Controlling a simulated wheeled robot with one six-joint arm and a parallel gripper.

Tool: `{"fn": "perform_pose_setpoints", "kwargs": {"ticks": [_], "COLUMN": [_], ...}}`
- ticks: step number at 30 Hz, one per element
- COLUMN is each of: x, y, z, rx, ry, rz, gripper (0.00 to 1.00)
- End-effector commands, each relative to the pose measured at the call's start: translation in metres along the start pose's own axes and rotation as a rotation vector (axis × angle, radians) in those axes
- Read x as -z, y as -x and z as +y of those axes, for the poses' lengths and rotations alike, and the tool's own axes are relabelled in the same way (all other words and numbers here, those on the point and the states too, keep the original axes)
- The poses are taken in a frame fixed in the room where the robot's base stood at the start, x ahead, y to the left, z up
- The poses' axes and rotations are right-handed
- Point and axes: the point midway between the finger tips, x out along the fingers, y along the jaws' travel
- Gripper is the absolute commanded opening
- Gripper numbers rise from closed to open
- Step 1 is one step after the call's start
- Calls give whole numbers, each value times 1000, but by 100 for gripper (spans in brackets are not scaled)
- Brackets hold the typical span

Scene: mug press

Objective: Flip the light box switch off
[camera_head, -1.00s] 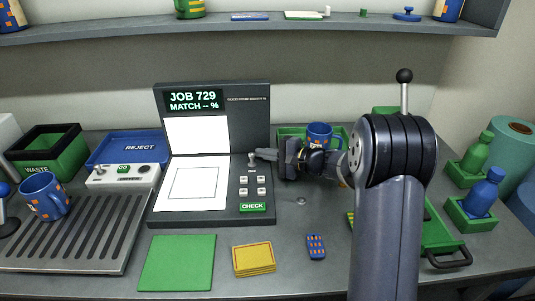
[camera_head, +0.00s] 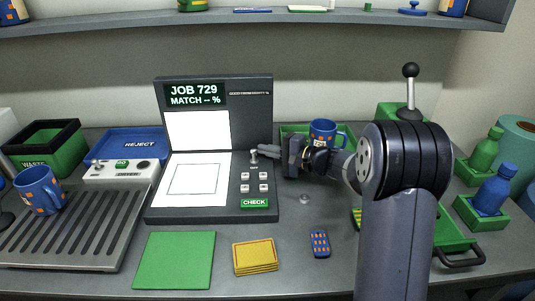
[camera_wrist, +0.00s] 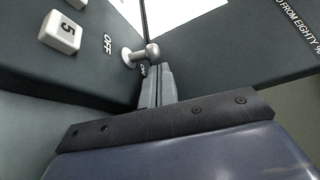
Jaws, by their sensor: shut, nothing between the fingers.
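The light box (camera_head: 213,216) stands in the middle of the bench, its upright screen and flat pad lit white. Its switch is a small silver toggle lever (camera_head: 254,155) at the top of the button column. In the wrist view the lever (camera_wrist: 150,51) has a round tip, with an "OFF" label on the panel beside it. My gripper (camera_head: 258,150) is shut and empty, its fingertips right at the lever from the right side. In the wrist view its fingertips (camera_wrist: 158,72) are just below the lever's tip; whether they touch is unclear.
Numbered buttons (camera_head: 263,188) and a green CHECK button (camera_head: 254,203) lie below the switch. A blue mug (camera_head: 322,132) stands behind my wrist. A dryer box (camera_head: 125,171) is left of the light box. A green mat (camera_head: 174,261) and yellow pads (camera_head: 254,257) lie in front.

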Motion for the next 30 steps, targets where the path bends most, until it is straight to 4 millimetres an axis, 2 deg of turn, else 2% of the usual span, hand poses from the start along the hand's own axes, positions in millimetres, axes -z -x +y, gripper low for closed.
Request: {"fn": "perform_pose_setpoints", "kwargs": {"ticks": [30], "x": [-4], "y": [3], "z": [4], "rx": [93], "ry": [155], "rz": [0], "gripper": [0]}}
